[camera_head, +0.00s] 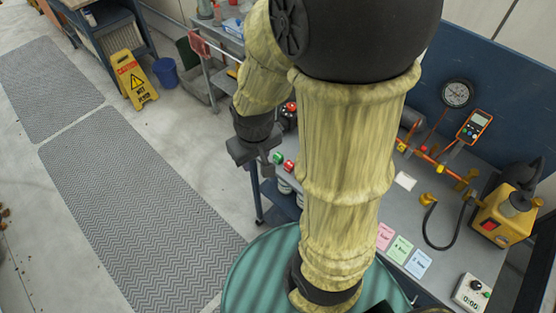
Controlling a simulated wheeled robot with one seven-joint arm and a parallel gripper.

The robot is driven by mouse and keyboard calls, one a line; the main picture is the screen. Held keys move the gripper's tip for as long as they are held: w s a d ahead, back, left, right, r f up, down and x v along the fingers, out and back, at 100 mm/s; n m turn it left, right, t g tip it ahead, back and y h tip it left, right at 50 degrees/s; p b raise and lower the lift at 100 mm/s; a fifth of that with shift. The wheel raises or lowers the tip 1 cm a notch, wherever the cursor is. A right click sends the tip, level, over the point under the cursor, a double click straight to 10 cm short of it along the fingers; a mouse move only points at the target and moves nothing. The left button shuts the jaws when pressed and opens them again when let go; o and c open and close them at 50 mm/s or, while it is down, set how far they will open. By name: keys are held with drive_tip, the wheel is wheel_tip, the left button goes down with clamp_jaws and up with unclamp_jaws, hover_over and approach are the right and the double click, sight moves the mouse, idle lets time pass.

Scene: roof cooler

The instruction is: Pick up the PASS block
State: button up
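My gripper (262,158) hangs at the end of my yellow-sleeved arm, left of the picture's middle, by the left edge of the grey workbench (408,215). Its dark fingers are small, and I cannot tell whether they are open. A small green-topped item (278,157) and a red-topped item (289,166) are close to the right of the gripper in the picture. I cannot read any PASS marking, so I cannot tell which thing is the PASS block. My arm hides much of the bench's middle.
Pink (384,236), green (400,249) and blue (418,264) cards lie on the bench. A yellow pump (503,215), gauge (457,93) and hose stand right. A green round surface (262,270) is in front. A wet-floor sign (133,80) and blue bucket (166,72) stand back left.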

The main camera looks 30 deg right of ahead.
drive_tip(key=w+f+n+g+h+b, duration=0.25)
drive_tip(key=f+n+b, duration=0.25)
drive_tip(key=f, duration=0.8)
drive_tip(key=n+t+h+b, duration=0.4)
drive_tip(key=n+h+b, duration=0.6)
drive_tip(key=n, duration=0.5)
approach(277, 156)
drive_tip(key=v, duration=0.4)
drive_tip(key=shift+s+a, duration=0.1)
drive_tip(key=shift+a, duration=0.25)
drive_tip(key=p+x, duration=0.1)
drive_tip(key=x, duration=1.1)
drive_tip(key=shift+r+p, duration=0.2)
drive_tip(key=shift+p, duration=0.2)
drive_tip(key=shift+d+f, duration=0.1)
drive_tip(key=shift+d, duration=0.05)
drive_tip(key=shift+d, duration=0.15)
